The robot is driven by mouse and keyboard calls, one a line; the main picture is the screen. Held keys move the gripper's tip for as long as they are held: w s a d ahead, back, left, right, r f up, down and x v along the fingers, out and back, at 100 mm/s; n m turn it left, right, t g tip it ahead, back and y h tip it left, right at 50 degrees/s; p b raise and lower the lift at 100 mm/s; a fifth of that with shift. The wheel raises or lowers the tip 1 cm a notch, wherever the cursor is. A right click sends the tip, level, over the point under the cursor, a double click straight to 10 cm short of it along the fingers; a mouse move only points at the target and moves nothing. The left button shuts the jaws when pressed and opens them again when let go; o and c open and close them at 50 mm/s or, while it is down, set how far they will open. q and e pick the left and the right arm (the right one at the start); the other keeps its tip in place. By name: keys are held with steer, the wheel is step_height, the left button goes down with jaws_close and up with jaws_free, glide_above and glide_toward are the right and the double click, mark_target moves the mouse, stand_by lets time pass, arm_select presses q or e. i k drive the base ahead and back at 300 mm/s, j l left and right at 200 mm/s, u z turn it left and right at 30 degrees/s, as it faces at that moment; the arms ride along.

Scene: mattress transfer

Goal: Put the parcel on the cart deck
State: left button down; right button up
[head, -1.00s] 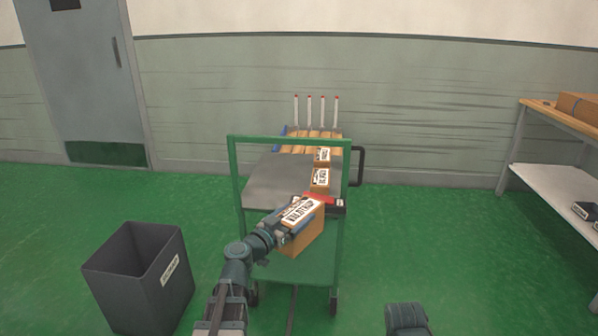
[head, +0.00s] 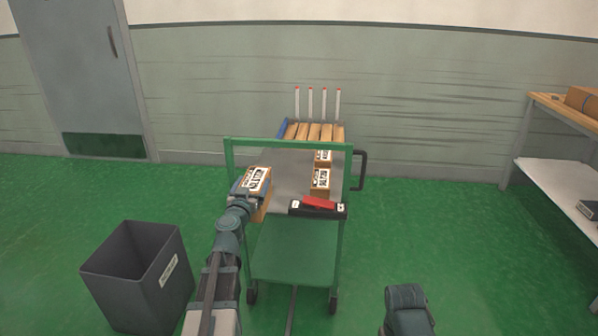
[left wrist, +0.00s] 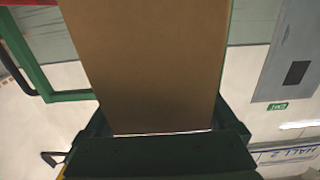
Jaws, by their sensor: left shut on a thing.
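My left gripper (head: 243,197) is shut on a brown parcel (head: 262,188) with a white, black-lettered label on top. In the head view the parcel is at the cart's near left corner, overlapping the green rail; I cannot tell whether it touches the deck. In the left wrist view the parcel (left wrist: 145,60) fills the middle between my dark fingers. The grey cart deck (head: 287,172) carries two other labelled boxes on its right side, a nearer one (head: 320,180) and a farther one (head: 323,156). My right gripper is not in view.
A black holder with a red item (head: 319,203) sits at the front right. A slatted crate (head: 313,133) with upright posts stands behind. A dark bin (head: 140,285) is left. The deck's left and middle look clear.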

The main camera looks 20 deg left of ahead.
mark_target(278, 174)
steer(key=i+j, duration=0.15)
steer(key=i, duration=0.25)
steer(key=i+j, duration=0.15)
steer(key=i, duration=0.3)
steer(key=i+j, duration=0.15)
steer(key=i, duration=0.25)
